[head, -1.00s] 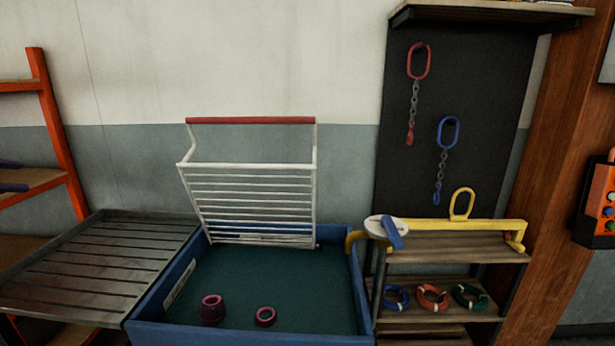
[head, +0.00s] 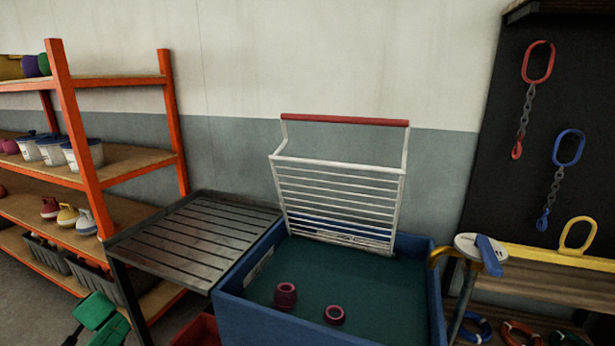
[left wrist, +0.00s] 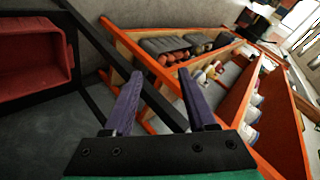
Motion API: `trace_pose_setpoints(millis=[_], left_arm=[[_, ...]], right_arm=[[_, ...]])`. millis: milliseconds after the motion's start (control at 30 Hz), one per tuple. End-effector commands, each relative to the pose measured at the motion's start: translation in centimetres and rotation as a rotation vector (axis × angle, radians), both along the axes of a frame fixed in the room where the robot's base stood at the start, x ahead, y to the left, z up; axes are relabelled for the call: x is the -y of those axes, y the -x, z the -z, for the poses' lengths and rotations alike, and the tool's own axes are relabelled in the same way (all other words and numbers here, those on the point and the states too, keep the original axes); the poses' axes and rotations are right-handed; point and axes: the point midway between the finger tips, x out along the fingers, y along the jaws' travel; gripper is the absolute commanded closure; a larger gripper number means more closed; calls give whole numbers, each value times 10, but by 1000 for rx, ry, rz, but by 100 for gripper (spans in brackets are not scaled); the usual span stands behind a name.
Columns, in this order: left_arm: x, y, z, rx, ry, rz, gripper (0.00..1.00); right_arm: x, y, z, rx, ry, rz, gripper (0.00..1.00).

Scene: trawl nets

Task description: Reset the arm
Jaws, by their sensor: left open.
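My left gripper (left wrist: 160,75) shows in the left wrist view with its two purple fingers apart and nothing between them. The orange shelf rack is beyond the fingers in that view, tilted in the picture. In the head view, a green part of my left arm (head: 97,312) shows at the bottom left edge, low in front of the orange rack; the fingers are not clear there. My right gripper is in neither view.
The orange rack (head: 82,150) holds white tubs, floats and dark bins. A slatted metal table (head: 195,238) adjoins a blue bin (head: 435,290) with an upright white grate (head: 340,195) and two maroon rings. A red crate (left wrist: 30,50) shows in the left wrist view. A wooden shelf stands right.

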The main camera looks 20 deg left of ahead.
Motion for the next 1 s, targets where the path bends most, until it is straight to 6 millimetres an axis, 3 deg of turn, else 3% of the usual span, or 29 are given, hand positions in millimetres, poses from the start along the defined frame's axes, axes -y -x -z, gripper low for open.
trace_pose_setpoints(millis=[100,400,567,767,867,967,1000], left_arm=[[7,37,39,-242,-53,203,43],[36,127,109,-686,-68,635,43],[85,142,168,-646,42,641,43],[171,167,245,-589,210,640,43],[234,180,288,-550,320,639,43],[315,193,330,-503,449,636,43],[350,197,344,-482,504,634,43]], right_arm=[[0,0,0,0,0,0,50],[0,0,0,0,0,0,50],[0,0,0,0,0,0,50],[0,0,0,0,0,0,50],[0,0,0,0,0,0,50],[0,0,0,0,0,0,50],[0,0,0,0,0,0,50]])
